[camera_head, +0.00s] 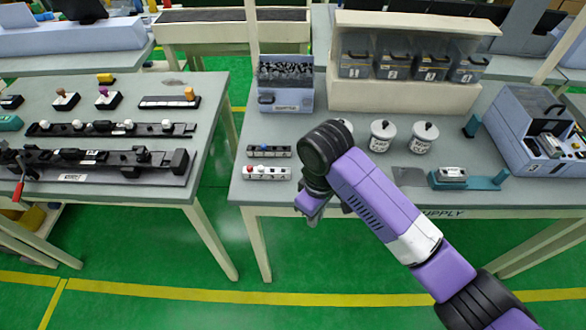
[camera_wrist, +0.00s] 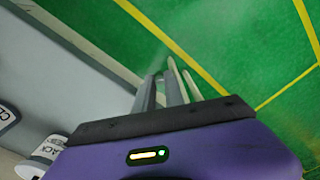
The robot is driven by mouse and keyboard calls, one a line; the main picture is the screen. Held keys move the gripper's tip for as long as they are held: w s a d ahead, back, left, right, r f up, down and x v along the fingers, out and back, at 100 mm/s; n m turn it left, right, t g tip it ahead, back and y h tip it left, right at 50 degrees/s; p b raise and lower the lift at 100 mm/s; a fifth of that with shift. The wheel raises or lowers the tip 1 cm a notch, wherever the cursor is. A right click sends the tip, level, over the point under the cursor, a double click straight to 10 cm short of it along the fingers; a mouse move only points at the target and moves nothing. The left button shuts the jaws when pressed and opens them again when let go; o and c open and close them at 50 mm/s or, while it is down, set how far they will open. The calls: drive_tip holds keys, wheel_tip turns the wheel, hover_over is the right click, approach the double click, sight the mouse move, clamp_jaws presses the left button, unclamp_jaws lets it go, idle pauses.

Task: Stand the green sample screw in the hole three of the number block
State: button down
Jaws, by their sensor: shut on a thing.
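My gripper (camera_head: 312,207) hangs in front of the supply table's front edge, over the green floor. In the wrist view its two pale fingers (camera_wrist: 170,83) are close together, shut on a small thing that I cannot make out. I cannot see a green screw apart from the gripper. Two small blocks lie at the left front of the supply table, left of my gripper: a white block (camera_head: 267,173) with red and white tops, and a dark block (camera_head: 268,151) behind it. Their numbers and holes are too small to read, so I cannot tell which is the number block.
White lidded jars (camera_head: 382,136) stand behind my arm. A bin (camera_head: 286,85) stands at the back left, and a shelf (camera_head: 400,95) with several grey drawers behind. A teal fixture (camera_head: 470,180) is at right. The left table (camera_head: 180,185) holds black rails. A floor gap separates the tables.

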drive_tip(key=s+d+f+m, duration=0.4)
drive_tip(key=d+f+m, duration=0.1)
drive_tip(key=d, duration=0.2)
drive_tip(key=s+d+f+m, duration=0.4)
drive_tip(key=d+f+m, duration=0.1)
drive_tip(key=d+f, duration=0.1)
drive_tip(key=shift+s+d+f, duration=0.25)
drive_tip(key=shift+d, duration=0.35)
drive_tip(key=shift+d, duration=0.1)
